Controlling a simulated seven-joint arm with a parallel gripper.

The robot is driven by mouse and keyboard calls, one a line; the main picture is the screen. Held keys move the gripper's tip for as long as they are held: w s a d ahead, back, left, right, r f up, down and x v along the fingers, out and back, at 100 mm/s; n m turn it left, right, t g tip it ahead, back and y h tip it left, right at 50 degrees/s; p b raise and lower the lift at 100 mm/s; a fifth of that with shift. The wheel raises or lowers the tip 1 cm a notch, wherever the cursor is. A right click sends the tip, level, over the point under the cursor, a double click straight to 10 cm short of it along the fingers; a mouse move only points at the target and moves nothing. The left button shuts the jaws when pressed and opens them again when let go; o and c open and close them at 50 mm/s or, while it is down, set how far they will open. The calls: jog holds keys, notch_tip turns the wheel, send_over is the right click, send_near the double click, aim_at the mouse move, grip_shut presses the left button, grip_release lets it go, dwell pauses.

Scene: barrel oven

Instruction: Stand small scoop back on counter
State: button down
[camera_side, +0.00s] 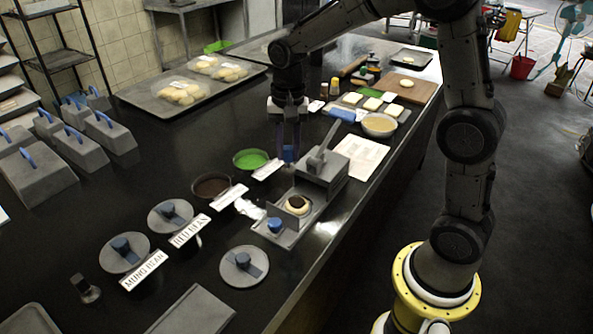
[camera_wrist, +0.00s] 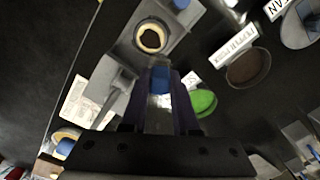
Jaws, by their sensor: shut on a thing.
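My gripper (camera_side: 287,150) hangs over the dark counter, fingers pointing down, between the green bowl and the grey press. It is shut on the small scoop, whose blue part (camera_side: 288,154) shows at the fingertips. In the wrist view the blue part (camera_wrist: 160,80) shows between the fingertips (camera_wrist: 160,92), with a pale greyish part between the fingers; the rest of the scoop is hidden. I cannot tell whether the scoop touches the counter (camera_side: 130,200).
The grey press (camera_side: 320,168) with a dark-filled dough round (camera_side: 297,204) stands close on the right. The green bowl (camera_side: 251,160), dark-filled bowl (camera_side: 211,186) and label cards (camera_side: 268,169) lie to the left. Lidded round containers (camera_side: 170,215) stand nearer.

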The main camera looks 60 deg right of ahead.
jog(key=w+d+f, duration=0.2)
jog(key=w+d, duration=1.1)
jog(key=shift+m, duration=0.5)
jog(key=shift+d+f, duration=0.45)
jog(key=shift+f, duration=0.95)
jog(key=shift+d+f, duration=0.45)
jog(key=shift+f, duration=1)
jog(key=shift+d+f, duration=0.45)
jog(key=shift+f, duration=0.95)
jog(key=shift+f, duration=0.65)
jog(key=c, duration=0.6)
grip_release()
